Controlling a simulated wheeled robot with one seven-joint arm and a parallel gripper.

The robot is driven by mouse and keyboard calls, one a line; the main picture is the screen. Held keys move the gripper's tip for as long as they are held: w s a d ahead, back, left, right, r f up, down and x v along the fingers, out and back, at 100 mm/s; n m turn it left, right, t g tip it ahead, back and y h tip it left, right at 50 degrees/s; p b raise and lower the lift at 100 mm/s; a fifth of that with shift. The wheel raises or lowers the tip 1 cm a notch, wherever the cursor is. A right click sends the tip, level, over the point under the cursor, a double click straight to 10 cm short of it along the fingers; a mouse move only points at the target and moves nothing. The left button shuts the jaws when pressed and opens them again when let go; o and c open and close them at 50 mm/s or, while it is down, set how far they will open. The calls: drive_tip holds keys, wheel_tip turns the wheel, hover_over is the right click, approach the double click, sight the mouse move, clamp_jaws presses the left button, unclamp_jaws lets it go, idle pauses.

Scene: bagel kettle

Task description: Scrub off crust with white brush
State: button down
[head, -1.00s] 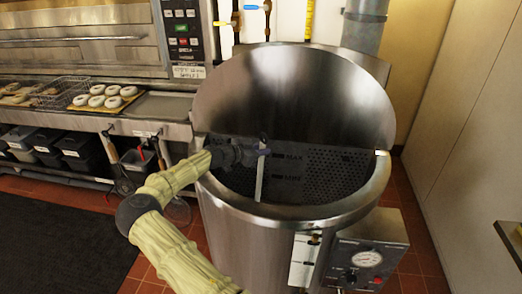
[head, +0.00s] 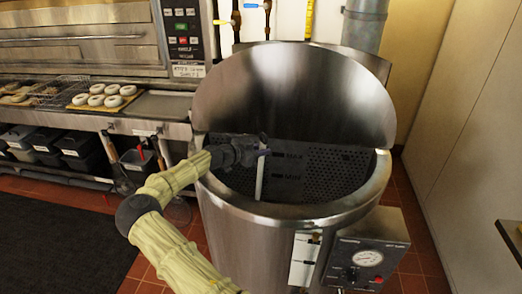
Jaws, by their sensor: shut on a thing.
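The large steel kettle (head: 292,232) stands in the middle of the head view with its lid (head: 290,95) raised at the back. My gripper (head: 262,152) is over the kettle's opening, shut on the white brush (head: 260,178). The brush's pale, narrow length hangs nearly upright below the jaws, inside the rim. I cannot tell whether its lower end touches the kettle wall. Crust is not clearly visible. A dark perforated panel (head: 330,175) with level marks shows inside the kettle.
A control box with a dial (head: 368,258) juts from the kettle's front right. A counter with bagels on a board (head: 104,96) and a wire basket is at left, with dark bins (head: 80,150) below. A counter corner (head: 512,238) shows at right.

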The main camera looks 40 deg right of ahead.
drive_tip(key=shift+f, duration=0.2)
drive_tip(key=s+d+b, duration=0.2)
drive_tip(key=s+d, duration=0.1)
drive_tip(key=shift+s+r, duration=0.1)
drive_tip(key=shift+s, duration=0.1)
idle(0.4)
drive_tip(key=s+d+b, duration=0.2)
drive_tip(key=s, duration=0.1)
drive_tip(key=shift+s+d, duration=0.25)
drive_tip(key=shift+d, duration=0.15)
idle(0.4)
drive_tip(key=shift+s+d+b, duration=1)
drive_tip(key=shift+s+d, duration=0.45)
drive_tip(key=shift+s, duration=0.25)
